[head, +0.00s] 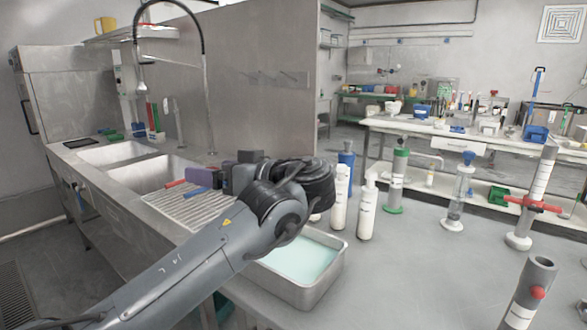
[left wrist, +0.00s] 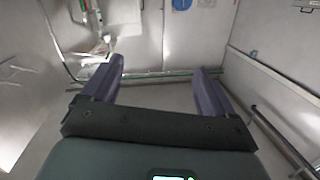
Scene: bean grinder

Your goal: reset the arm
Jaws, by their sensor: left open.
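My left arm comes in from the lower left of the head view and its wrist is bent over the counter. My left gripper (head: 236,172) is partly hidden by the wrist there. In the left wrist view my left gripper (left wrist: 160,78) is open, with its two purple-grey fingers wide apart and nothing between them. My right arm and gripper are not in view.
A steel tray of pale liquid (head: 333,277) stands right beside my left arm. White bottles (head: 367,208) and a green-capped cylinder (head: 397,175) stand behind it. A ribbed drainboard (head: 190,209) and sinks (head: 118,152) lie left. The counter's right middle (head: 430,270) is clear.

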